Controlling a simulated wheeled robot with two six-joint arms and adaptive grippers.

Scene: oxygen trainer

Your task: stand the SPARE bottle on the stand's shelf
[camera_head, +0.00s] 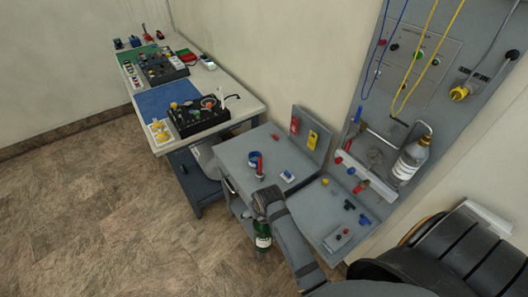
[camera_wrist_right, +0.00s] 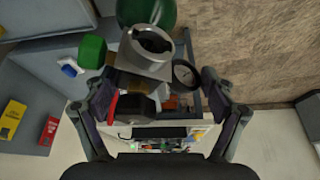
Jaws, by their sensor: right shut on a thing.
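A green bottle (camera_head: 263,241) with a pale label hangs upright below my right gripper (camera_head: 266,208) in the head view, beside the grey cart. The label is too small to read. In the right wrist view, the fingers of my right gripper (camera_wrist_right: 157,88) are around the metal valve (camera_wrist_right: 148,53) on top of the green bottle (camera_wrist_right: 147,12). A gauge and a green knob sit beside the valve. The grey stand (camera_head: 345,205) is to the right, with a flat shelf carrying small coloured fittings. My left gripper is not in view.
A silver bottle (camera_head: 409,161) is held against the wall panel (camera_head: 425,55), where blue and yellow hoses hang. The grey cart (camera_head: 235,152) carries a blue ring and a red-topped post. A workbench (camera_head: 240,103) with kits stands behind. The floor at left is clear.

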